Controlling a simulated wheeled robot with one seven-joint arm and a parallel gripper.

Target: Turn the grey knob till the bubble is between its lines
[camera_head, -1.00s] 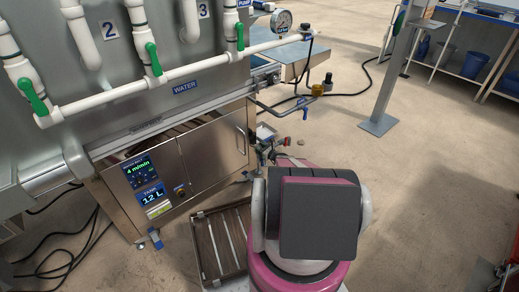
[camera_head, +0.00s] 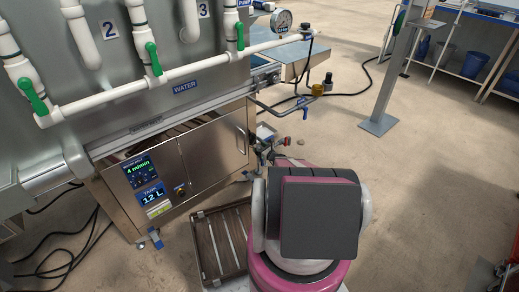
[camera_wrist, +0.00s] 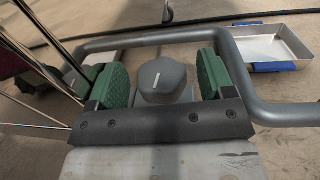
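The grey knob (camera_wrist: 163,82) is in the middle of the wrist view, a rounded cap with a short pale line on it. My gripper (camera_wrist: 162,78) is open, with one green pad on each side of the knob. A narrow gap seems to show between each pad and the knob. In the head view my gripper (camera_head: 268,152) is small, low beside the right end of the steel cabinet, partly hidden by my arm. I cannot make out the knob there. The bubble and its lines are not visible in either view.
A grey tube rail (camera_wrist: 245,75) bends around my gripper. A shallow metal tray (camera_wrist: 290,45) with blue parts lies beyond it at right. The steel cabinet (camera_head: 215,145) stands to the left in the head view, with a slatted rack (camera_head: 200,250) on the floor before it.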

